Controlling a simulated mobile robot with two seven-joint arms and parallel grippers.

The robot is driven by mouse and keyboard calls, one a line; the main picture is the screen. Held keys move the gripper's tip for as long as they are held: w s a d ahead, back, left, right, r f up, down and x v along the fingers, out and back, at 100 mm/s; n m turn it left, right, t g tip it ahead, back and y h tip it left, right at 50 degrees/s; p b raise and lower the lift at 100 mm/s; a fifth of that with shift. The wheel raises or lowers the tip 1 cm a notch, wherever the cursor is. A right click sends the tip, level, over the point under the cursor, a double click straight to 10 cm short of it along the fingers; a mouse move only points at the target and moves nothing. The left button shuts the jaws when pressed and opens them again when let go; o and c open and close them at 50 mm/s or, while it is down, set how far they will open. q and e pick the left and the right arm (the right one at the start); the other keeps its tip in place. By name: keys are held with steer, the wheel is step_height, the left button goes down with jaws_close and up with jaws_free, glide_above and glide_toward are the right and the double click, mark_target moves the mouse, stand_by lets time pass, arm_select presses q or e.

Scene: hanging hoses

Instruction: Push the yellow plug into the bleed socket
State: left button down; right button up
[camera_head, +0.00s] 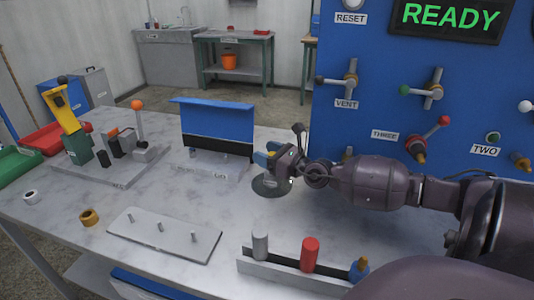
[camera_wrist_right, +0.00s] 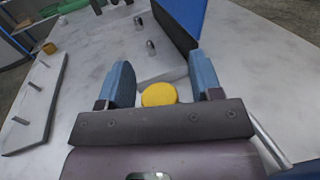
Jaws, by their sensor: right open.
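The yellow plug (camera_wrist_right: 159,94) shows in the right wrist view as a round yellow face between the two blue fingers. My right gripper (camera_wrist_right: 165,80) is open around it, with a gap at each side; I cannot tell its depth relative to the fingertips. No socket labelled bleed can be made out. My left gripper is not in view.
A blue upright board (camera_head: 215,120) stands just left of the gripper. A pegged plate (camera_head: 165,235) and a rack with a red cylinder (camera_head: 310,254) lie in front. The blue panel (camera_head: 380,65) with valves rises behind my right arm. Bare tabletop lies between them.

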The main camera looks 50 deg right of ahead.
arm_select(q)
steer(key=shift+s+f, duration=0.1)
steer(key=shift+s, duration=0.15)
arm_select(e)
steer(key=shift+s+f, duration=0.1)
steer(key=shift+f, duration=0.2)
steer(key=shift+s+d+f, duration=0.15)
steer(key=shift+s+d, duration=0.05)
steer(key=shift+s, duration=0.9)
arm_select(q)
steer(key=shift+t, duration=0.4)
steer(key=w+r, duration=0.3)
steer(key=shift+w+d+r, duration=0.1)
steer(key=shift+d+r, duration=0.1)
arm_select(e)
steer(key=s+d, duration=0.1)
steer(key=s, duration=0.7)
steer(key=shift+s+d+r, duration=0.15)
steer(key=shift+d+r, duration=0.05)
steer(key=shift+r, duration=0.25)
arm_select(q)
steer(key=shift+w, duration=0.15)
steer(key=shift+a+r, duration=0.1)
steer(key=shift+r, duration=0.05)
